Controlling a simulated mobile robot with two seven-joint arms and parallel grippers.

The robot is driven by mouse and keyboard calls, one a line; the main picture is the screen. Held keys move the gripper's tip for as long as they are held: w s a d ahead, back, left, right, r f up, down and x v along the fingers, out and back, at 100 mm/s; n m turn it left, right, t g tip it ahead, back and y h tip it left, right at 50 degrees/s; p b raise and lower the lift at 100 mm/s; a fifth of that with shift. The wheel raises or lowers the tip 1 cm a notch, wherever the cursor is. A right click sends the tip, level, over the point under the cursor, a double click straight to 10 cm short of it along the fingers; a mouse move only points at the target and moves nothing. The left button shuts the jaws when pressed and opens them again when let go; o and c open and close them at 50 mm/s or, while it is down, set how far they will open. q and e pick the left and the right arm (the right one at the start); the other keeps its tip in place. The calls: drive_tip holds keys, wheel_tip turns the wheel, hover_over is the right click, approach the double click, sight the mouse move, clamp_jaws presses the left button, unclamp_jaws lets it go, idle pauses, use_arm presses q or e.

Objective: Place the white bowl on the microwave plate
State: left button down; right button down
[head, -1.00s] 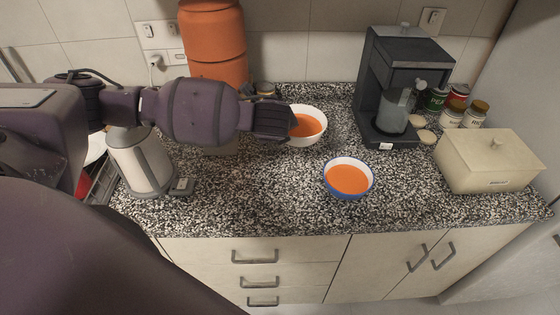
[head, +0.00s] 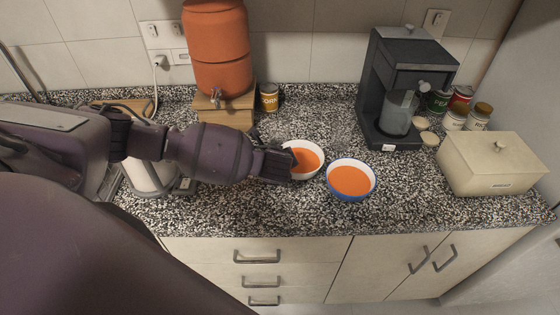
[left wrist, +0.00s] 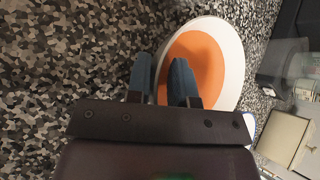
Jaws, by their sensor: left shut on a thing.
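The white bowl (head: 308,160) holds orange contents and is at the middle of the counter in the head view. It also shows in the left wrist view (left wrist: 230,50). My left gripper (head: 287,163) reaches it from the left and is shut on its near rim. In the left wrist view the two fingers (left wrist: 165,80) stand on either side of the rim, one of them over the orange contents. Whether the bowl touches the counter is hard to tell. No microwave or microwave plate is in view. My right gripper is not in view.
A blue bowl (head: 351,180) with orange contents is close to the right of the white bowl. A coffee machine (head: 400,85), a cream box (head: 492,163) and cans stand at right. An orange dispenser (head: 217,50) and a can (head: 269,97) stand behind. The counter front is clear.

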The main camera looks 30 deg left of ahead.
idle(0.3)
use_arm(q)
drive_tip(key=c, duration=1.3)
unclamp_jaws()
drive_tip(key=shift+f, duration=0.1)
drive_tip(key=o, duration=0.3)
